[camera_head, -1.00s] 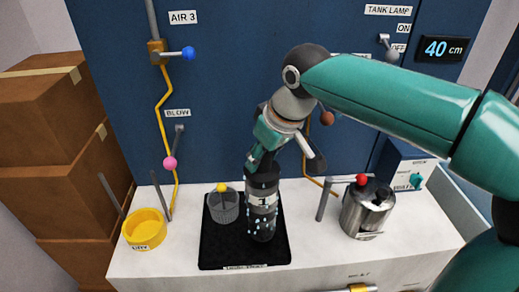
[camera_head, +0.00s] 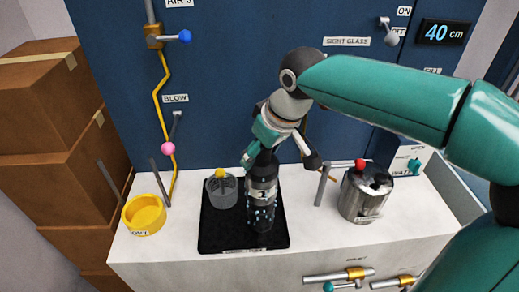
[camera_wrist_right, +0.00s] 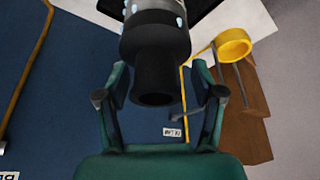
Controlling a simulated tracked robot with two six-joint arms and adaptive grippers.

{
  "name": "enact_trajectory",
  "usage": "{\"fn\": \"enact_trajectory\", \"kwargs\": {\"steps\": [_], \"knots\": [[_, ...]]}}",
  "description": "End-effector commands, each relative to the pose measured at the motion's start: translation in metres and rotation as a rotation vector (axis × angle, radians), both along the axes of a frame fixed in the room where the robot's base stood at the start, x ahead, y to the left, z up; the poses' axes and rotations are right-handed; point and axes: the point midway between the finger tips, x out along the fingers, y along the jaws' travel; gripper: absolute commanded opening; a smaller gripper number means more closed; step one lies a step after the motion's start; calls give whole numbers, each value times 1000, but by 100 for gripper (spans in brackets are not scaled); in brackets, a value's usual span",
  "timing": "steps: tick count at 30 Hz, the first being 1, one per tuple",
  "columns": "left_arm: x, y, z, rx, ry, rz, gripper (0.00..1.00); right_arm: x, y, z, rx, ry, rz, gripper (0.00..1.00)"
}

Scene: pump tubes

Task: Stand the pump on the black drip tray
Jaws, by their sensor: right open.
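The pump (camera_head: 261,207) is a dark cylinder with a label band and pale droplets on its side. It stands upright on the right part of the black drip tray (camera_head: 214,238). My right gripper (camera_head: 279,159) is at the top of the pump, with its fingers spread to either side. In the right wrist view the pump's black neck (camera_wrist_right: 156,80) lies between the open fingers (camera_wrist_right: 158,95), with gaps on both sides. The hand hides part of the pump's top in the head view. My left gripper is not in view.
A grey mesh cup (camera_head: 222,193) with a yellow knob stands on the tray, left of the pump. A yellow bowl (camera_head: 144,216) is further left. A steel canister (camera_head: 362,200) with a red knob stands at the right. The blue panel (camera_head: 230,80) rises behind.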

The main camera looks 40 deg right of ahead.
Motion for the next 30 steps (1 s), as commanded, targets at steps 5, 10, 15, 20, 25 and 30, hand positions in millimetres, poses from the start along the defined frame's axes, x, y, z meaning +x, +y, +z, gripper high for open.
{"fn": "enact_trajectory", "kwargs": {"steps": [5,10,15,20,25,30], "knots": [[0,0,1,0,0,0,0,-3,0,10,0,-4,0,67],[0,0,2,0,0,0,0,-13,-1,35,0,-6,1,67],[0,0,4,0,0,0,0,-26,-3,68,1,-7,1,67],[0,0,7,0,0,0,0,-37,-4,94,0,-5,2,67],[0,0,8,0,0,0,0,-43,-5,108,-1,-1,2,67],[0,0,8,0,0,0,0,-45,-5,112,0,-1,1,67]]}}
